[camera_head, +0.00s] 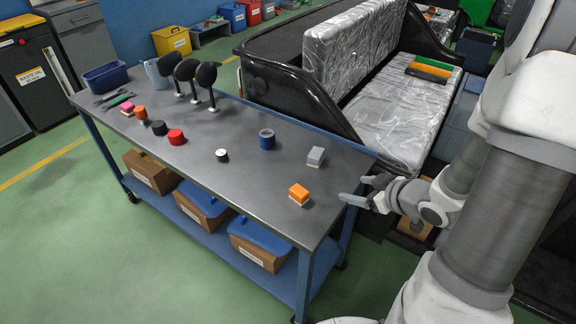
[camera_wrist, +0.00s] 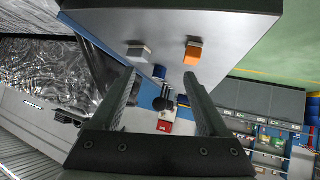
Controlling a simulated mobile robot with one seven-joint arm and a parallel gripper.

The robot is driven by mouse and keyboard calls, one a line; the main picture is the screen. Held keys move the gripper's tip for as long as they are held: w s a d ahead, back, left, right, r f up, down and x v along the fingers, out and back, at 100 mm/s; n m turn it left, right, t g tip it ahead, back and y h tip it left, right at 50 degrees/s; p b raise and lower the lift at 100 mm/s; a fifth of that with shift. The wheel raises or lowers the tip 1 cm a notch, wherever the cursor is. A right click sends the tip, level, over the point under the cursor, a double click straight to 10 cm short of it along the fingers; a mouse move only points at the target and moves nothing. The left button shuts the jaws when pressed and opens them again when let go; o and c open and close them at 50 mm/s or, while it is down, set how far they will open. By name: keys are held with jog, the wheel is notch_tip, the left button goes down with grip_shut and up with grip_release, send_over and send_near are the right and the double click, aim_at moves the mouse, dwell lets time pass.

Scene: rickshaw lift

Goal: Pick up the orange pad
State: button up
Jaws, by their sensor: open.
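The orange pad (camera_head: 299,191) is a small block with an orange top and a pale base. It sits on the grey table top near the right end of the front edge. In the wrist view the orange pad (camera_wrist: 194,50) is up and slightly right of centre, beyond the right finger's tip. My gripper (camera_head: 352,189) is open and empty, just off the table's right end, to the right of the pad and apart from it. In the wrist view both fingers of my gripper (camera_wrist: 160,78) are spread with nothing between them.
A grey block (camera_head: 316,155) stands behind the orange pad; it also shows in the wrist view (camera_wrist: 137,51). A blue cylinder (camera_head: 267,139) and a black-and-white disc (camera_head: 222,155) are farther left on the table (camera_head: 235,190). A rickshaw seat (camera_head: 385,125) is behind the table.

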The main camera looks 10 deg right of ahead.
jog(key=s+a+f+y, duration=0.2)
jog(key=s+a+y, duration=0.1)
jog(key=a, duration=0.1)
jog(key=b, duration=0.4)
send_near(304, 193)
jog(key=x, duration=0.6)
jog(key=shift+w+a+f, duration=0.1)
jog(key=shift+w+a, duration=0.05)
jog(key=shift+a, duration=0.2)
jog(key=shift+b+x, duration=0.55)
jog(key=shift+x, duration=2.1)
jog(key=shift+d, duration=0.1)
grip_shut()
